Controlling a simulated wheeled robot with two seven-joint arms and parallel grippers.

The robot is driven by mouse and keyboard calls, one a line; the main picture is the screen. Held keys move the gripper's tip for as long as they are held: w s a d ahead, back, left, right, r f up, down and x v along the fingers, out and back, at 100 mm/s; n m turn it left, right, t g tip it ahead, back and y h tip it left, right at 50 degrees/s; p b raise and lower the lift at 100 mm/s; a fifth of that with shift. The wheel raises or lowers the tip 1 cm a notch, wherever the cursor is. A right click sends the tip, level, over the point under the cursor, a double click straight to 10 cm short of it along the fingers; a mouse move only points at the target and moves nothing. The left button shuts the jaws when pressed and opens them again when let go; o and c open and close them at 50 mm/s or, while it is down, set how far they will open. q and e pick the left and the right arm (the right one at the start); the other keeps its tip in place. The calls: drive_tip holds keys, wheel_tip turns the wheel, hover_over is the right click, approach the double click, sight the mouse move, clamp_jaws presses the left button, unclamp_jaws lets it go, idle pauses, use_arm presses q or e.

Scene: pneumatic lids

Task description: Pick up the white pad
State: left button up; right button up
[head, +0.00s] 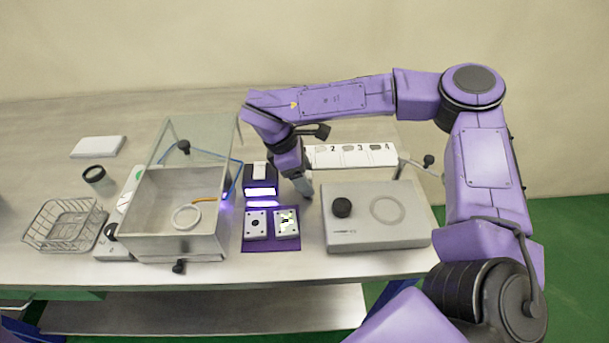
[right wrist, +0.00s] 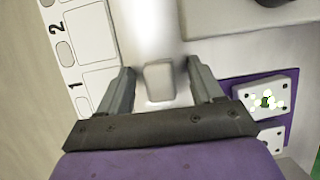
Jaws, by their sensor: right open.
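A small white pad (right wrist: 158,80) lies on the steel table between the two spread fingers of my right gripper (right wrist: 157,88) in the right wrist view. The fingers stand on either side of it with a gap at each side, and I see no contact. In the head view, my right gripper (head: 304,190) points down at the table between the lit purple device and the grey box. The pad is not clearly visible there, likely hidden by the gripper. My left gripper is not in view.
A numbered white strip (head: 352,156) lies behind the gripper. A grey box (head: 365,236) with a black knob stands to the right.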

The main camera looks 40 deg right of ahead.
drive_tip(key=shift+w, duration=0.15)
drive_tip(key=c, duration=1.1)
